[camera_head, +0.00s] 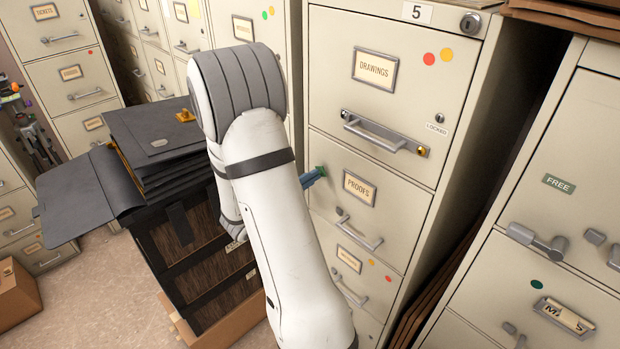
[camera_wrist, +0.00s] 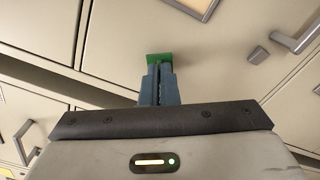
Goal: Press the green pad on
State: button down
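The green pad (camera_wrist: 159,58) is a small flat piece just beyond my fingertips in the wrist view, wider than the finger pair. In the head view a sliver of the green pad (camera_head: 321,170) shows on the cabinet front, left of the PROOFS label. My gripper (camera_wrist: 159,72) has blue-grey fingers side by side, with only a thin dark line between them and nothing seen between. In the head view my gripper (camera_head: 314,178) reaches the pad from the left. The tips look to be at or touching the pad; contact is not certain. My arm hides most of the hand.
The cream cabinet (camera_head: 378,100) has a DRAWINGS drawer with a protruding handle (camera_head: 385,132) above the pad, and a PROOFS handle (camera_head: 358,230) below right. A dark open file case (camera_head: 195,235) stands left of my arm. Another cabinet (camera_head: 560,200) stands at right.

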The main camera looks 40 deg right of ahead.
jog(key=shift+d, duration=0.7)
jog(key=c, duration=1.1)
grip_release()
jog(key=shift+s+a+b, duration=0.2)
jog(key=shift+a+b, duration=1)
jog(key=shift+a, duration=1.8)
jog(key=a, duration=0.2)
jog(key=a+b, duration=0.1)
jog(key=a, duration=0.5)
jog(key=shift+s+b, duration=0.3)
jog(key=shift+b, duration=0.1)
jog(key=shift+s+d, duration=0.1)
